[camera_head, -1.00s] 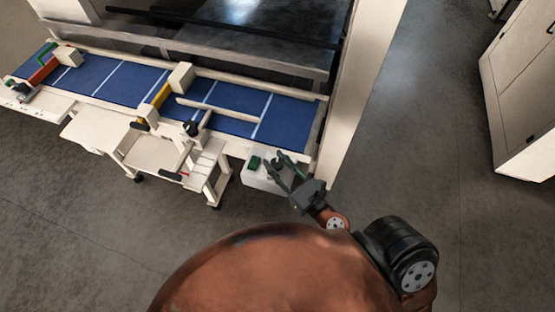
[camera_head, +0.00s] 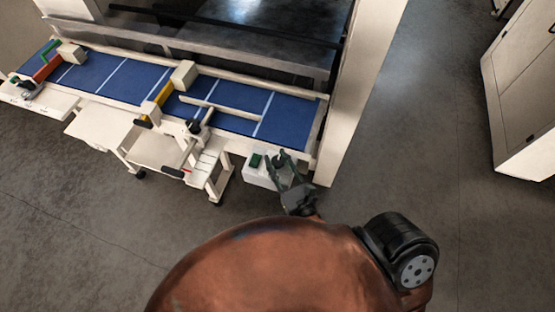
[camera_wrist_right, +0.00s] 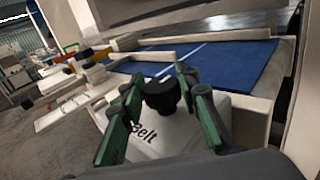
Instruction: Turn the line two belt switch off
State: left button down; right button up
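A white switch box (camera_head: 256,178) is fixed at the front right end of the blue conveyor. In the right wrist view the box (camera_wrist_right: 160,143) carries the word "Belt" and a round black knob (camera_wrist_right: 162,96). No line number can be read. My right gripper (camera_head: 286,166) is over the box in the head view. In the wrist view its green fingers (camera_wrist_right: 159,80) are apart, one on each side of the knob. I cannot tell whether they touch it. The knob's exact turn is unclear. My left gripper is not in view.
The blue belt (camera_head: 225,100) runs behind the box, with a white post (camera_head: 345,110) to its right. Another panel (camera_head: 35,97) is at the far left. A small white table (camera_head: 155,150) stands in front. A pale cabinet (camera_head: 525,90) is at right; floor between is clear.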

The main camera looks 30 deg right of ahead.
jog(key=o, duration=0.4)
jog(key=shift+o, duration=0.2)
jog(key=s+a, duration=0.1)
jog(key=s, duration=1.1)
jog(key=shift+a, duration=0.15)
